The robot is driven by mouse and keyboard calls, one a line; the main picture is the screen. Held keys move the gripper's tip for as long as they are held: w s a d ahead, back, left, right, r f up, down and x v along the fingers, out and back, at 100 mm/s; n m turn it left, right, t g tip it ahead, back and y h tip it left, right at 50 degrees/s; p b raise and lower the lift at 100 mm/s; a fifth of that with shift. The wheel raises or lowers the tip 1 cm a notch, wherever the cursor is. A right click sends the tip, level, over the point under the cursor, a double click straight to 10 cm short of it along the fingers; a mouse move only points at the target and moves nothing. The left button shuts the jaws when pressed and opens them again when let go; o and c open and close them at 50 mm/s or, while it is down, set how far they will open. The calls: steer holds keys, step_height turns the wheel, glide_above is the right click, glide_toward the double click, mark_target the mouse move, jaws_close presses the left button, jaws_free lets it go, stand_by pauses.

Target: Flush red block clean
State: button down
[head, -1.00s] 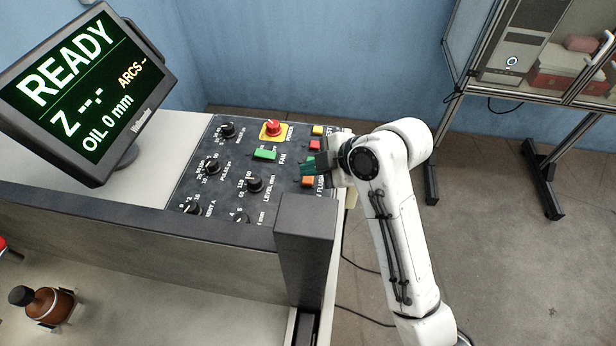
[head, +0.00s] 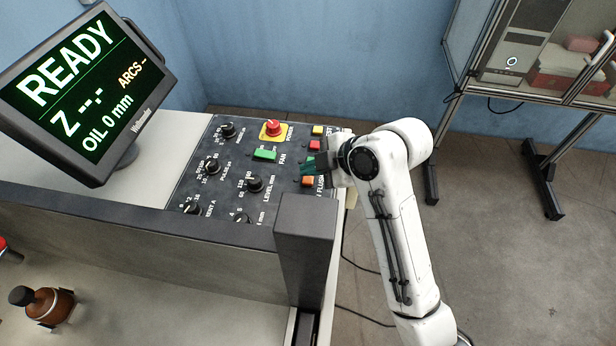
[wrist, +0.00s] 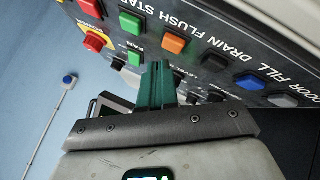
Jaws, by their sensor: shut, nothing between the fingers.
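My gripper (head: 306,168) is over the right part of the control panel (head: 226,190), its teal fingers shut and empty. In the wrist view the fingers (wrist: 157,68) point toward the panel. An orange button (head: 308,181) with the label FLUSH beside it is just below the fingertips in the head view. The orange button also shows in the wrist view (wrist: 173,45), up and right of the fingertips. I cannot tell whether the fingers touch the panel. The monitor (head: 85,92) reads READY, Z --.-, ARCS -- and OIL 0 mm. I cannot identify the red block.
A red emergency knob (head: 272,128) and a green FAN switch (head: 265,155) are on the panel, with several black dials. A blue button (wrist: 250,82) is farther right in the wrist view. A brown bottle (head: 50,305) stands at lower left. A glass-fronted cabinet (head: 512,55) is at upper right.

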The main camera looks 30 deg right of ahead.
mark_target(312, 182)
steer(key=shift+f, duration=0.1)
steer(key=shift+f, duration=0.3)
steer(key=shift+f+b, duration=0.4)
steer(key=shift+f, duration=0.05)
stand_by(0.8)
steer(key=shift+r, duration=0.1)
steer(key=shift+r+p, duration=0.8)
steer(key=shift+p, duration=0.05)
steer(key=shift+r, duration=0.1)
step_height(312, 182, up, 5)
steer(key=p, duration=0.4)
steer(key=shift+p, duration=0.35)
stand_by(0.5)
